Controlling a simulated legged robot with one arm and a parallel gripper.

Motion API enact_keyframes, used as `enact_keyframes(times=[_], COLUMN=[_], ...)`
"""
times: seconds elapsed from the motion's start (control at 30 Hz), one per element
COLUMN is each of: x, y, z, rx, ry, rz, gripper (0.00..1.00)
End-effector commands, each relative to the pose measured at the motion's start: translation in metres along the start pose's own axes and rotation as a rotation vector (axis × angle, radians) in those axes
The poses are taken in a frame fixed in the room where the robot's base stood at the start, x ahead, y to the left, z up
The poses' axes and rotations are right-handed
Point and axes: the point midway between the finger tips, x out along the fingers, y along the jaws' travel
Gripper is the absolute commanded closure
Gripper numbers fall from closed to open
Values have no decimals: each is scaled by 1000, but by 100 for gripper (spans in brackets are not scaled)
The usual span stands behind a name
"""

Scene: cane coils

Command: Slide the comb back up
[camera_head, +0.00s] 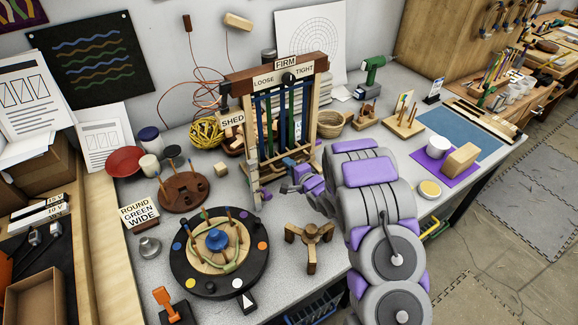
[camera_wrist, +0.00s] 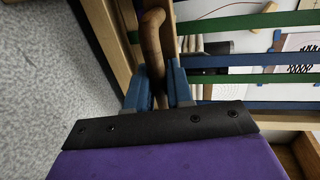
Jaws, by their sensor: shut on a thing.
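The upright wooden frame (camera_head: 317,112) stands on the bench, strung with blue and green straps (camera_head: 290,112). Its top carries the signs FIRM, LOOSE and TIGHT. My gripper (camera_head: 285,187) is low in front of the frame. In the wrist view my gripper (camera_wrist: 158,88) has its blue fingers shut on a brown, rounded wooden handle (camera_wrist: 152,42). The handle looks like part of the comb, but how it joins the comb is hidden. The straps (camera_wrist: 240,80) run past to the right of the fingers. My arm hides part of the frame's lower right.
A round black turntable (camera_head: 190,282) with pegs and a small wooden stand (camera_head: 309,236) are close in front. A yellow wicker ball (camera_head: 206,132) is left of the frame, a wicker basket (camera_head: 331,125) behind. A purple mat (camera_head: 437,174) with a white cup lies right.

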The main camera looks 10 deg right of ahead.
Motion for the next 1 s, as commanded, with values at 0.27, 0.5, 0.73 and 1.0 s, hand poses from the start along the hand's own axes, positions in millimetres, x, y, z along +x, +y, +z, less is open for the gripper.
enact_keyframes(times=[0.27, 0.5, 0.73, 1.0], x=[-12, -23, -32, -41], y=[-55, -109, -155, -193], z=[0, 0, 0, 0], rx=[-2, -3, -2, -3], ry=[1, 1, 0, 0], rz=[-7, -11, -8, -9], gripper=[100, 100, 100, 100])
